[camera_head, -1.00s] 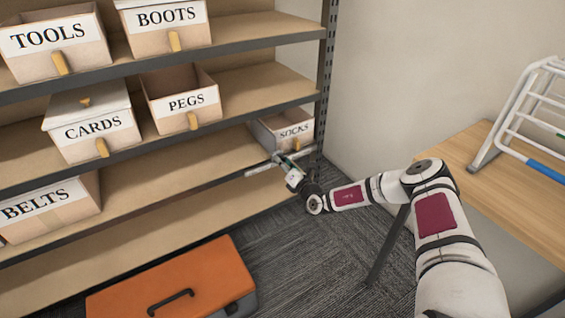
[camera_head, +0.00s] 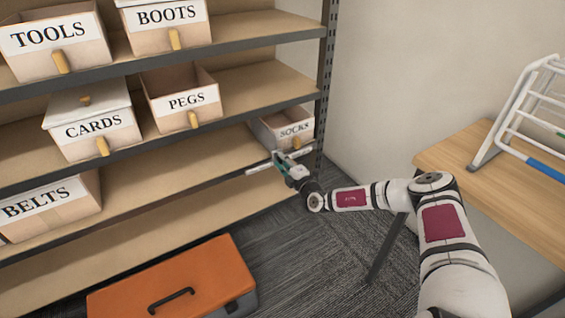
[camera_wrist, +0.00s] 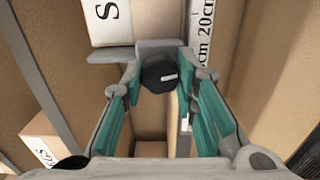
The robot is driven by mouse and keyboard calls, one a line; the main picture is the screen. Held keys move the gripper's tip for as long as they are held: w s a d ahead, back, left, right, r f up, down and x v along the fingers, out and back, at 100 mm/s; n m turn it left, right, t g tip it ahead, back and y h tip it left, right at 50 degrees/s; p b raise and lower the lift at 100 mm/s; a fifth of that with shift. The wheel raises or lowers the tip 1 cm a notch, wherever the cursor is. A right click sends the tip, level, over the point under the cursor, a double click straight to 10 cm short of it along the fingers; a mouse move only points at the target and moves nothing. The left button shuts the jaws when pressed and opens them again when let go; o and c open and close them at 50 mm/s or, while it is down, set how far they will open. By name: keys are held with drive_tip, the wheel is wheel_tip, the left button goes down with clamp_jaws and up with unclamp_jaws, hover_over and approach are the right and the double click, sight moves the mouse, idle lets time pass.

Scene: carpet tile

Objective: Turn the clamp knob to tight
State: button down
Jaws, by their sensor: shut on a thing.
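The clamp knob (camera_wrist: 157,75) is dark and faceted, with a short white mark that lies nearly level, toward its right side in the wrist view. It sits on a grey clamp body (camera_wrist: 160,48) by a white scale strip (camera_wrist: 201,32) reading "20cm". My gripper (camera_wrist: 160,86) has its teal-padded fingers on either side of the knob and is shut on it. In the head view, my gripper (camera_head: 287,166) is at the shelf's front edge by a pale bar (camera_head: 259,171). The knob is too small to make out there.
A SOCKS bin (camera_head: 285,128) stands just behind my gripper. Other labelled bins, such as PEGS (camera_head: 183,102), fill the shelves. An orange toolbox (camera_head: 175,282) is on the carpet. A wooden table (camera_head: 500,178) with a white rack (camera_head: 530,112) stands at right.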

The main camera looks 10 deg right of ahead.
drive_tip(key=shift+m, duration=0.3)
drive_tip(key=shift+f, duration=0.1)
drive_tip(key=c, duration=1.3)
unclamp_jaws()
drive_tip(key=shift+v, duration=3.8)
